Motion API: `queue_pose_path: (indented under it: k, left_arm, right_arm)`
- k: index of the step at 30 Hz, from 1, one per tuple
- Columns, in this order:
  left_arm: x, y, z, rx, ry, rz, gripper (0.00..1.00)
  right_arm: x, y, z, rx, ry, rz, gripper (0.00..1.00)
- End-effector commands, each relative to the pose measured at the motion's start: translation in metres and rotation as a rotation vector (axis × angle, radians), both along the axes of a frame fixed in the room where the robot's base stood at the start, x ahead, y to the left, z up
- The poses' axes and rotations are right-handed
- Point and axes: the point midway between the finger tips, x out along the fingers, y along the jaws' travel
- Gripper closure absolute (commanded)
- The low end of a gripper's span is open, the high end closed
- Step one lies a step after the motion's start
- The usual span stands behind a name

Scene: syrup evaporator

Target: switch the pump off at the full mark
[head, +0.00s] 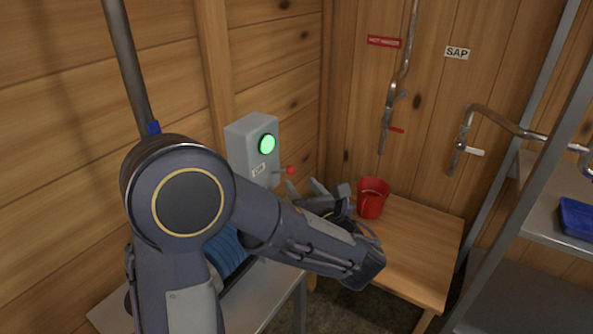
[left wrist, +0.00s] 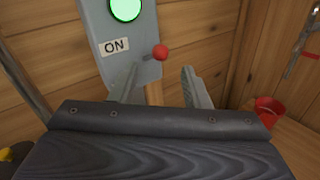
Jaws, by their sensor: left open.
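The grey pump switch box (head: 243,139) is on the wooden wall, with a lit green lamp (head: 267,144) on its front. In the left wrist view the box (left wrist: 97,24) carries an "ON" label (left wrist: 114,46) below the green lamp (left wrist: 126,8). A lever with a red knob (head: 291,170) sticks out from its right side; the knob also shows in the left wrist view (left wrist: 160,52). My left gripper (head: 304,187) is open, just below and near the knob. In the wrist view its fingers (left wrist: 158,86) stand either side below the knob, apart from it. No full mark shows.
A red bucket (head: 372,197) stands on a wooden table (head: 420,237) to the right. Pipes and taps (head: 388,108) hang on the back wall near a "SAP" sign (head: 457,53). A metal shelf with a blue tray (head: 577,217) is at far right.

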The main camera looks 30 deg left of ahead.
Motion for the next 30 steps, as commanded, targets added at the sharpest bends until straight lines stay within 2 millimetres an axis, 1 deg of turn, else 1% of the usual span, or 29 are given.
queue_pose_path:
  k: [2,12,15,19,26,27,30]
  left_arm:
    - [0.005,0.002,0.002,0.016,-0.001,-0.006,0.57]
    - [0.037,0.044,0.002,0.012,-0.001,-0.005,0.57]
    - [0.044,0.052,0.002,0.011,-0.001,-0.005,0.57]
    - [0.048,0.058,0.002,0.011,-0.001,-0.006,0.57]
    - [0.049,0.059,0.001,0.010,-0.002,-0.007,0.57]
    - [0.049,0.059,0.001,0.010,-0.002,-0.007,0.58]
    - [0.049,0.059,0.001,0.010,-0.002,-0.007,0.72]
  right_arm:
    - [0.000,0.000,0.001,0.000,0.000,0.000,1.00]
    - [0.000,0.000,0.010,0.000,0.000,0.000,1.00]
    - [0.000,0.000,0.011,0.000,0.000,0.000,1.00]
    - [0.000,0.000,0.012,0.000,0.000,0.000,1.00]
    - [0.000,0.000,0.012,0.000,0.000,0.000,1.00]
    - [0.000,0.000,0.012,0.000,0.000,0.000,1.00]
    - [0.000,0.000,0.012,0.000,0.000,0.000,1.00]
